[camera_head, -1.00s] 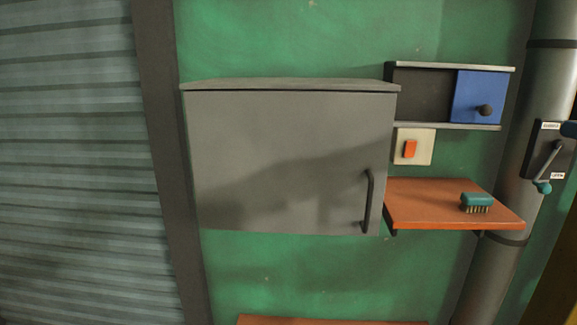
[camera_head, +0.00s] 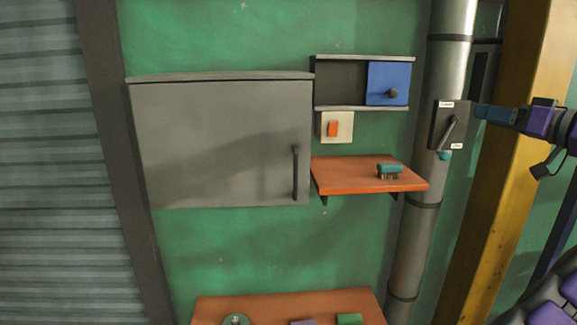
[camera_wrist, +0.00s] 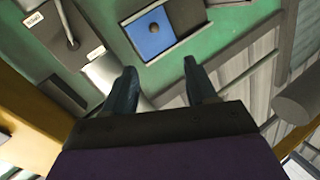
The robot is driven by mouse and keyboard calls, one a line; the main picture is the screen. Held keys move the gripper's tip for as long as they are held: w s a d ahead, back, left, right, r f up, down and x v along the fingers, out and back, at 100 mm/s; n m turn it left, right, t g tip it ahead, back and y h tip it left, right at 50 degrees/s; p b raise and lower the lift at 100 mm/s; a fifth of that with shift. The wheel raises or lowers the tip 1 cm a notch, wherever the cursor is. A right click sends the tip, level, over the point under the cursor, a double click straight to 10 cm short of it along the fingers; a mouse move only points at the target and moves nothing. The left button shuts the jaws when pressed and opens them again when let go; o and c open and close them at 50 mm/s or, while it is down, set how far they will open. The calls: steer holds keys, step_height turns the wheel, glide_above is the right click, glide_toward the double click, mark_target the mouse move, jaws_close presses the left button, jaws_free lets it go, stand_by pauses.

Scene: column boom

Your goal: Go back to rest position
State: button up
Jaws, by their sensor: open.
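My gripper (camera_head: 482,112) shows at the right of the head view, its blue-grey fingertips pointing left beside the dark lever box (camera_head: 445,125) on the grey pipe. I cannot tell from this view how far it is from the box. In the wrist view my gripper (camera_wrist: 160,76) has its two fingers apart with nothing between them. Beyond them are the blue sliding panel (camera_wrist: 146,40) with its dark knob and the lever box (camera_wrist: 50,35) at upper left.
A grey cabinet (camera_head: 220,140) hangs on the green wall. An orange shelf (camera_head: 345,175) holds a teal brush (camera_head: 390,170). An orange switch (camera_head: 333,128) sits above it. A lower orange surface (camera_head: 270,307) bears small objects. A yellow post (camera_head: 500,190) stands at right, a shutter (camera_head: 45,180) at left.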

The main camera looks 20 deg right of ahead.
steer(key=w+a+f+g+y+b, duration=0.1)
steer(key=w+a+f+y+b, duration=0.2)
steer(key=a, duration=0.4)
steer(key=w+a+f+m+g, duration=0.1)
steer(key=w+a+f+g, duration=0.1)
steer(key=w+a+f, duration=0.3)
steer(key=w+a+f+g+y+b, duration=0.15)
steer(key=w+a, duration=0.25)
steer(key=a, duration=0.4)
steer(key=s+a+f+g+b, duration=0.2)
steer(key=a+f+g, duration=0.1)
steer(key=a+f, duration=0.6)
steer(key=s+a+f+g+b, duration=0.25)
steer(key=a+f, duration=0.45)
steer(key=a, duration=0.5)
steer(key=s+a+f+n+g+h+b, duration=0.1)
steer(key=s+a+f+g+b, duration=0.15)
steer(key=s+a+f, duration=0.4)
steer(key=s+a+f+g+h+b, duration=0.2)
steer(key=s+a+f+g, duration=0.15)
steer(key=s+f, duration=0.65)
steer(key=s+d+f+g+h+b, duration=0.1)
steer(key=s+d+f+h, duration=0.1)
steer(key=s+f, duration=0.6)
steer(key=s+d+f+g+h+b, duration=0.2)
steer(key=s+f+h, duration=0.1)
steer(key=s+f, duration=0.6)
steer(key=shift+s+d+f+n, duration=0.25)
steer(key=shift+d+f+n, duration=0.1)
steer(key=shift+f+n, duration=0.1)
